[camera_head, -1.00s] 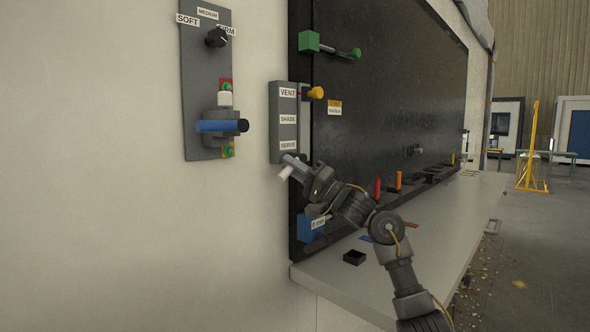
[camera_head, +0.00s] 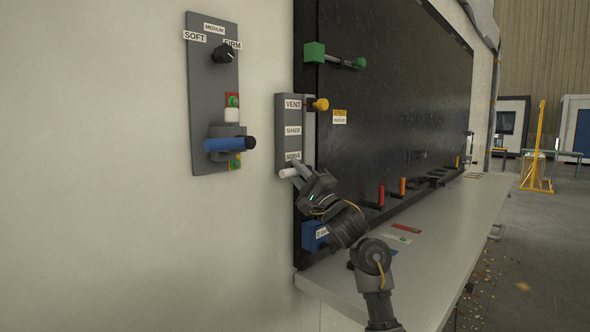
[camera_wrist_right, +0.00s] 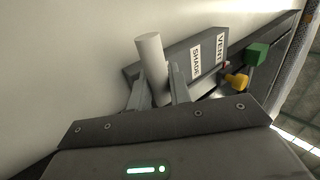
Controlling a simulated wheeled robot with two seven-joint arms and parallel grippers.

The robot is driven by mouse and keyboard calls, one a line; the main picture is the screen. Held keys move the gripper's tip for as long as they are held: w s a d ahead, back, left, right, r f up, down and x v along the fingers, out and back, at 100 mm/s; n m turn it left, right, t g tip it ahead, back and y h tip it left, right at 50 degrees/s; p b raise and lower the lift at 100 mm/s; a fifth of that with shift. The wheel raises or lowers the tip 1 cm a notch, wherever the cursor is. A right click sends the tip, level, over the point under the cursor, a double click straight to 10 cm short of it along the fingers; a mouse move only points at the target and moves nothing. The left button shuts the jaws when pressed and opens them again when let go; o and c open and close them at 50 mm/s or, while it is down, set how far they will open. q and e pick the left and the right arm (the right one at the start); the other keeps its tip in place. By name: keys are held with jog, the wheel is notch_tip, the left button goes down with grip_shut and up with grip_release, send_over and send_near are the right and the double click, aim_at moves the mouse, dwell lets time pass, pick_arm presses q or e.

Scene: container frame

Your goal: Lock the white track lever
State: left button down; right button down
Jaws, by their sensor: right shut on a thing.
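The white lever (camera_head: 288,173) is a pale cylindrical handle at the lower end of the grey label panel (camera_head: 282,135), just under the SERVE label. My right gripper (camera_head: 298,171) is shut on this handle. In the right wrist view, the white handle (camera_wrist_right: 152,62) stands between the two fingers of the right gripper (camera_wrist_right: 159,88), with the SHADE and VENT labels beyond it. The fingers and palm hide the lever's base and track. My left gripper is not in view.
A yellow knob (camera_head: 320,104) sits beside VENT. A grey panel (camera_head: 202,100) on the left wall carries a black dial and a blue handle (camera_head: 225,144). A green block (camera_head: 314,52) is on the black board. A pale shelf (camera_head: 440,230) runs below.

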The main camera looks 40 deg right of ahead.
jog(key=shift+s+d+r+m, duration=0.1)
jog(key=shift+d+r+m, duration=0.1)
jog(key=shift+m, duration=0.1)
jog(key=c, duration=1.6)
grip_release()
jog(key=shift+a, duration=0.1)
jog(key=shift+o, duration=1.3)
jog(key=shift+f, duration=0.1)
jog(key=b+v, duration=0.4)
jog(key=v, duration=0.6)
jog(key=shift+s+f+b, duration=0.2)
jog(key=shift+s+b, duration=0.1)
jog(key=shift+b, duration=0.1)
